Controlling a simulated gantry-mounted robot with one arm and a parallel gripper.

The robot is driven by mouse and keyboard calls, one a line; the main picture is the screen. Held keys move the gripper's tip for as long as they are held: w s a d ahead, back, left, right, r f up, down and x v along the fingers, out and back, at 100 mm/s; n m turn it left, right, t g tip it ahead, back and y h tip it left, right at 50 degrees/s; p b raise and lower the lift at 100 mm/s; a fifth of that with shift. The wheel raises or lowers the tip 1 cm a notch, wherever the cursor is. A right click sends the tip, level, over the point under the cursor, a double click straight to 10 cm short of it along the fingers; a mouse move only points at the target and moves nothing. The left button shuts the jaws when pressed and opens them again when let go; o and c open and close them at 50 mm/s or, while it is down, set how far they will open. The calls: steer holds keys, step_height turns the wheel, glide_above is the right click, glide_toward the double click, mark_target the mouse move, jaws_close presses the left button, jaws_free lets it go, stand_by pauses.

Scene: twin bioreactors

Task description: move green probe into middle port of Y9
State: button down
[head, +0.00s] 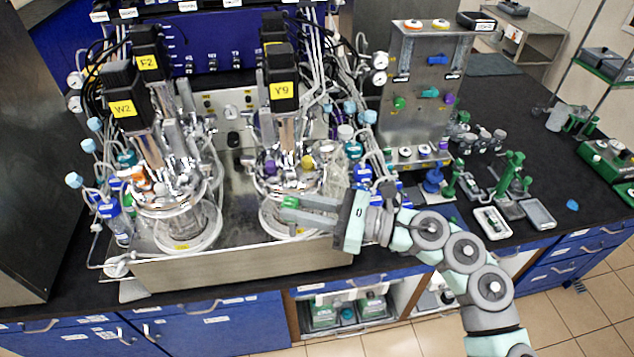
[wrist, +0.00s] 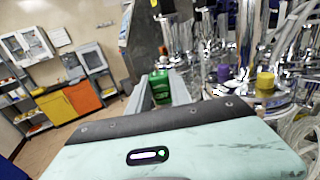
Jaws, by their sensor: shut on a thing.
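My gripper (head: 287,209) reaches in from the right, in front of the Y9 vessel (head: 272,218), and is shut on the green probe (head: 291,201). In the wrist view the green probe (wrist: 160,84) sits between the two grey fingers. Only its green top shows clearly; its lower part is hidden. Y9 is the glass vessel with a metal lid under the black motor with the yellow Y9 label (head: 282,90). A purple probe cap (head: 270,167) and a yellow probe cap (head: 307,161) stand on its lid, behind and above the gripper. I cannot make out the middle port.
The W2 vessel (head: 180,215) stands to the left of Y9. Tubes and bottles crowd Y9's right side. A metal panel (head: 428,90) with coloured knobs stands at the right. Both vessels stand on a steel base (head: 225,266).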

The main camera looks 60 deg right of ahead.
steer(key=w+a+f+m+h, duration=0.1)
steer(key=w+a+f, duration=0.2)
steer(key=a+f, duration=0.5)
steer(key=w+a+f+m+h, duration=0.1)
steer(key=w+a+f, duration=0.3)
steer(key=a+f, duration=0.5)
steer(key=w+a+f+m+h, duration=0.1)
steer(key=a+f, duration=0.8)
steer(key=a, duration=1.1)
steer(key=w+h, duration=0.1)
steer(key=w, duration=0.1)
steer(key=shift+w+h, duration=0.3)
steer(key=shift+t, duration=0.3)
